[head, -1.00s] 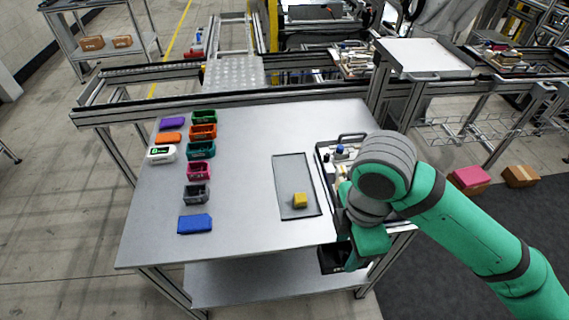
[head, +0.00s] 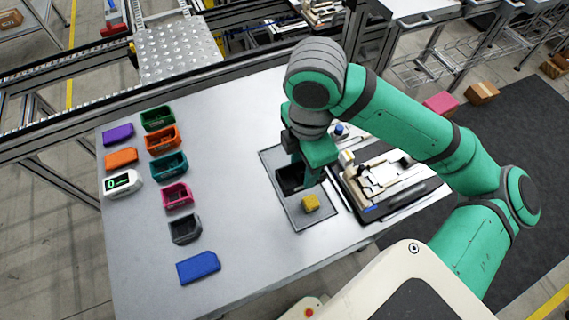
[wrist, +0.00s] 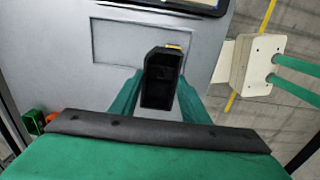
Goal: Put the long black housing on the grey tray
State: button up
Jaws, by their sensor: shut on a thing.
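The wrist view shows the housing (wrist: 160,82), open side toward the camera, between my two green fingers. Its height above the tray is hard to tell. A yellow block (head: 310,203) lies on the tray near its front end. In the wrist view the housing hides most of this block, and the tray (wrist: 112,42) shows behind it.
A black-framed fixture (head: 388,185) with several parts stands right of the tray. Coloured housings and covers, a white device (head: 122,182) and a blue cover (head: 198,267) are at the table's left. The table (head: 235,215) between is clear.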

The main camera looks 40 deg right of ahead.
jog(key=w+d+f, duration=0.1)
jog(key=w+f, duration=0.2)
jog(key=w, duration=0.1)
jog(key=w+d+f, duration=0.2)
jog(key=w+f, duration=0.1)
jog(key=w, duration=0.1)
jog(key=w+d+f, duration=0.2)
jog(key=w+f, duration=0.1)
jog(key=w, duration=0.2)
jog(key=shift+f, duration=0.4)
jog(key=shift+w+f, duration=0.15)
jog(key=shift+f, duration=1.45)
jog(key=shift+f, duration=0.2)
jog(key=o, duration=1.1)
jog(key=shift+r, duration=0.1)
